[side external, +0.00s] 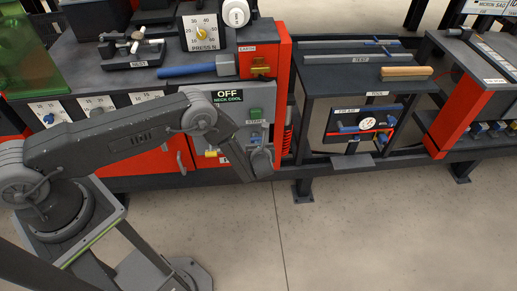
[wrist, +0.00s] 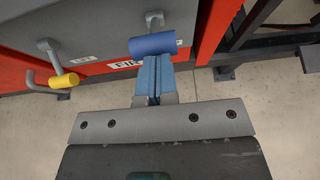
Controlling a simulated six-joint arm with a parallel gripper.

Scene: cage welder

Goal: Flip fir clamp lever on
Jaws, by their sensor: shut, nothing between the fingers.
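The fir clamp lever shows in the wrist view as a short metal stem with a blue cylindrical handle (wrist: 152,44). A white label reading FIR (wrist: 125,65) is on the red strip beside it. My gripper (wrist: 153,58) is shut and empty, its two blue fingers pressed together. Its fingertips are right at the near edge of the blue handle; I cannot tell whether they touch it.
A second lever with a yellow handle (wrist: 64,81) stands to the left in the wrist view; it also shows in the side external view (side external: 211,153). A panel sign reads OFF, NECK COOL (side external: 227,96). A black frame with shelves (side external: 315,80) stands to the right. The floor in front is clear.

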